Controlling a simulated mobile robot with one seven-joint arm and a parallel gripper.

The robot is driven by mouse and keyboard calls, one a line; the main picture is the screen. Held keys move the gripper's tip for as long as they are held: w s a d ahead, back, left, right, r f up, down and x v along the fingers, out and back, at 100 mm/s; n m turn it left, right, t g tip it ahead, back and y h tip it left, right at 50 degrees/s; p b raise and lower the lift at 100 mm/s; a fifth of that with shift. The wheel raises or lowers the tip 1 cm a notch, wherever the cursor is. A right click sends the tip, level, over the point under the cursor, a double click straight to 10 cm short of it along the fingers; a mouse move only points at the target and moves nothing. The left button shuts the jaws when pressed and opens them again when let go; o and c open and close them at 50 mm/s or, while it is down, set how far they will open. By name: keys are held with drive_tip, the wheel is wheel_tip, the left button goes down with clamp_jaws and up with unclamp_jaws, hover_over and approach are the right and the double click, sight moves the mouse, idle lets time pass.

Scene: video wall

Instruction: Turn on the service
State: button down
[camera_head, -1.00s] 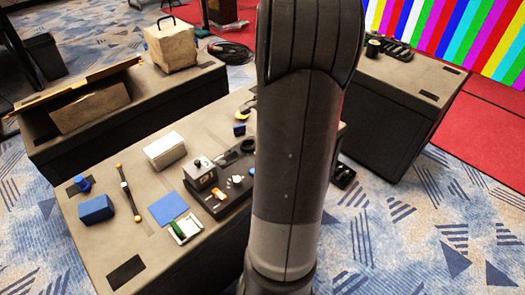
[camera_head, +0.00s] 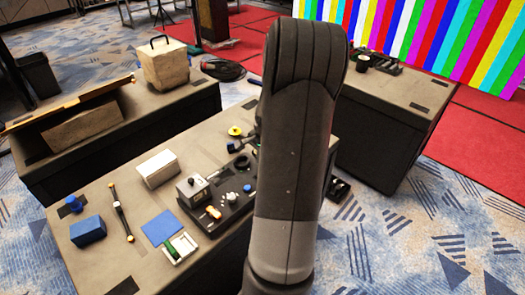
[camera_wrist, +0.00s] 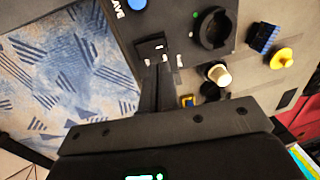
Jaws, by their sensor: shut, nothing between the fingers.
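In the wrist view, my gripper (camera_wrist: 158,70) is shut and empty. Its fingertips are close to a black switch (camera_wrist: 152,47) on the dark control panel (camera_wrist: 183,20); I cannot tell whether they touch. A blue round button (camera_wrist: 137,4) with partly cut-off white lettering is at the top edge. A round black dial (camera_wrist: 213,30) and a cream knob (camera_wrist: 217,74) lie to the right. In the head view, the panel (camera_head: 240,203) sits on the table, with a grey box with a knob (camera_head: 193,188) at its left end. My arm hides the panel's surroundings on the right.
The table (camera_head: 95,262) also holds a white box (camera_head: 158,168), a blue box (camera_head: 88,231), a blue square (camera_head: 160,228), a watch-like strap (camera_head: 121,212) and a white-framed green item (camera_head: 180,248). A yellow object (camera_wrist: 284,57) and a blue one (camera_wrist: 263,38) stand beyond the panel.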

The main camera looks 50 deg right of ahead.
drive_tip(key=shift+w+f, duration=0.15)
drive_tip(key=shift+f, duration=0.9)
drive_tip(key=shift+w+f, duration=0.2)
drive_tip(key=shift+f, duration=0.85)
drive_tip(key=shift+w+f, duration=0.15)
drive_tip(key=shift+f, duration=0.9)
drive_tip(key=shift+w+f, duration=0.15)
drive_tip(key=shift+g, duration=0.3)
drive_tip(key=shift+s, duration=0.9)
